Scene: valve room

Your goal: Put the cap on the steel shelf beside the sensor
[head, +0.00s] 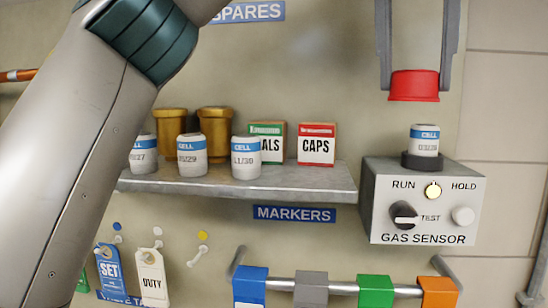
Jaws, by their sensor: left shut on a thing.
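A red cap (413,86) is held between the two fingers of my left gripper (415,84), which hangs down from the top right. The cap is above the gas sensor (424,215), apart from it, over the white CELL cylinder (424,138) in the sensor's dark top socket (421,161). The steel shelf (250,183) runs to the left of the sensor. Its right end, beside the sensor, has a bare stretch (335,178). My right gripper is not in view.
On the shelf stand several white CELL cylinders (192,155), two brass pieces (215,125), a green-and-white box (268,141) and a red-and-white CAPS box (317,144). Below are a rail with coloured blocks (312,288) and hanging tags (151,277). My arm covers the left side.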

